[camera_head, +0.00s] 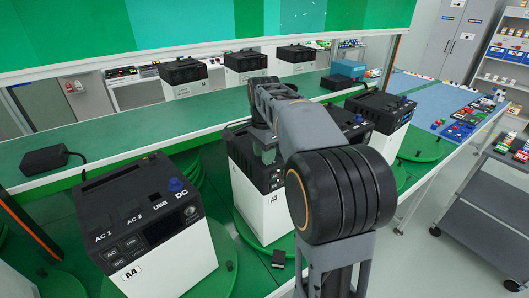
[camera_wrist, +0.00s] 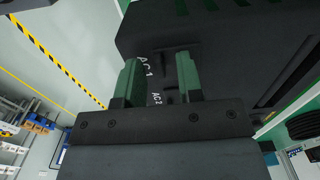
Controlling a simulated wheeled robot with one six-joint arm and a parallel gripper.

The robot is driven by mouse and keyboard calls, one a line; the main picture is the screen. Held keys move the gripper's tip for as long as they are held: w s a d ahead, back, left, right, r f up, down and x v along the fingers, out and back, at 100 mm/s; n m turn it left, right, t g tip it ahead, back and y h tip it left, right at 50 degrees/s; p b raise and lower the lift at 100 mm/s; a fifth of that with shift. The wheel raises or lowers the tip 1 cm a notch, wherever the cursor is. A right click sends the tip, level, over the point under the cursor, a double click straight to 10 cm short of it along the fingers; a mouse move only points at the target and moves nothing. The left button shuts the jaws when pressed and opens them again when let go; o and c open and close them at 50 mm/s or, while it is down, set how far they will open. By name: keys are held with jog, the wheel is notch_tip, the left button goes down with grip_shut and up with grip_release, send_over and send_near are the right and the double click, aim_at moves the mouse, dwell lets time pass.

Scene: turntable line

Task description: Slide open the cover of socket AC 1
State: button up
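The black-topped white unit marked A3 (camera_head: 262,180) stands on a green turntable, partly behind my arm. My gripper (camera_head: 264,152) points down at its top in the head view. In the wrist view, the dark top (camera_wrist: 225,35) carries the white labels AC 1 and AC 2. My gripper's two green fingers (camera_wrist: 159,80) are apart there, with the AC 1 label (camera_wrist: 146,66) showing between them. A small dark raised part (camera_wrist: 180,49), perhaps the AC 1 cover, lies by the right finger. I cannot tell whether the fingers touch it, or whether the cover is open.
Unit A4 (camera_head: 140,222) stands close on the left, with AC 1, AC 2, USB and DC labels. Another unit (camera_head: 382,110) stands behind on the right. A black adapter (camera_head: 45,159) lies on the green shelf. A grey cart (camera_head: 480,205) is at the far right.

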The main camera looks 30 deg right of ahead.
grip_shut()
